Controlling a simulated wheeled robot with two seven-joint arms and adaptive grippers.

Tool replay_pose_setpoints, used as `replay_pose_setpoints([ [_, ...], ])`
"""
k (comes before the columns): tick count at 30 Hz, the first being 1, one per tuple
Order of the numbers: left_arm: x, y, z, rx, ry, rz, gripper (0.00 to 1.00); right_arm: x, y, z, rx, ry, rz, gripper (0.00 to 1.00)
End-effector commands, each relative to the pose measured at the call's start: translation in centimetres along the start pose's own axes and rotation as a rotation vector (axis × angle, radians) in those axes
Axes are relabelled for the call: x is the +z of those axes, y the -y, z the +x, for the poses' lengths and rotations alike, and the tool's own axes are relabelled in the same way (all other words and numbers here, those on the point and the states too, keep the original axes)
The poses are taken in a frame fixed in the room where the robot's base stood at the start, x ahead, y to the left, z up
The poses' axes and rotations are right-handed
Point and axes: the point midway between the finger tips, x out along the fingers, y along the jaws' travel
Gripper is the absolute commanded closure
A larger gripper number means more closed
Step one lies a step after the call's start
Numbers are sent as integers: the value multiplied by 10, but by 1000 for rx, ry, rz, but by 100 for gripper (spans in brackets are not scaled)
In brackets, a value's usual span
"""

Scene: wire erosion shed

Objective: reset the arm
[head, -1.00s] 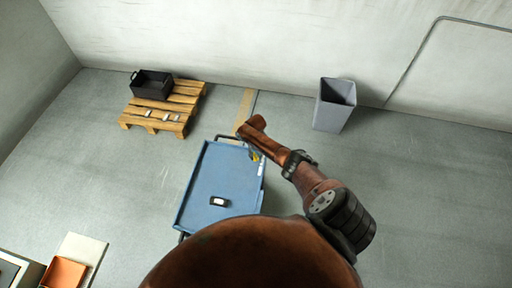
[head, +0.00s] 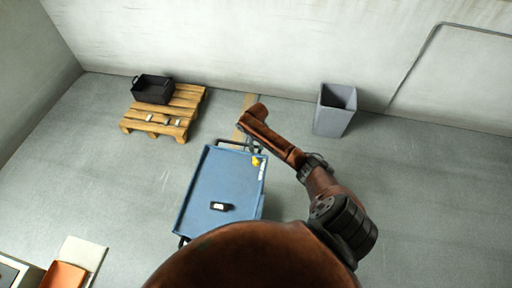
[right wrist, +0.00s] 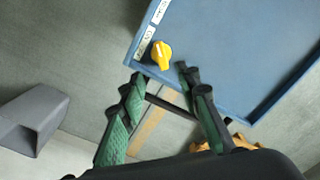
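My right arm reaches out over the far end of the blue cart (head: 205,190). Its gripper (right wrist: 165,115) shows in the right wrist view with green-padded fingers spread apart and nothing between them. Through the gap I see floor and the cart's dark handle bar. A yellow knob-like piece (right wrist: 161,54) sits at the cart's corner, just beyond the fingertips and apart from them; it also shows in the head view (head: 256,161). In the head view the gripper is mostly hidden below the wrist. My left gripper is not in view.
A small black-and-white device (head: 221,206) lies on the cart. A grey bin (head: 333,112) stands by the back wall. A wooden pallet (head: 185,107) holds a black crate (head: 152,88) and several small pieces. An orange tray (head: 64,276) is lower left. Floor right of the arm is clear.

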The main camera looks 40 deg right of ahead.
Motion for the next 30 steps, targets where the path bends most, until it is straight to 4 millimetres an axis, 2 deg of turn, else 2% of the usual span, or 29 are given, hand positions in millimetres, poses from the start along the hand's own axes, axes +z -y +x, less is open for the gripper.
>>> replay_pose_setpoints([
  [9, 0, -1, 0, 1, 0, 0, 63, 1, 2, 2, -1, 0, -3, 70],
  [13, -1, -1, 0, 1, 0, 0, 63, 19, 16, 15, -4, -1, -42, 70],
  [17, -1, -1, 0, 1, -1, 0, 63, 61, 47, 36, -14, -19, -125, 70],
  [18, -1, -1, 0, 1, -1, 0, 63, 77, 58, 42, -19, -30, -152, 70],
  [22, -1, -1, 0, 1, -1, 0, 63, 128, 87, 47, -31, -76, -217, 70],
  [26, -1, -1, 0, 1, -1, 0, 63, 177, 106, 37, -39, -133, -246, 70],
  [30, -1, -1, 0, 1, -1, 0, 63, 224, 113, 14, -32, -196, -244, 70],
])
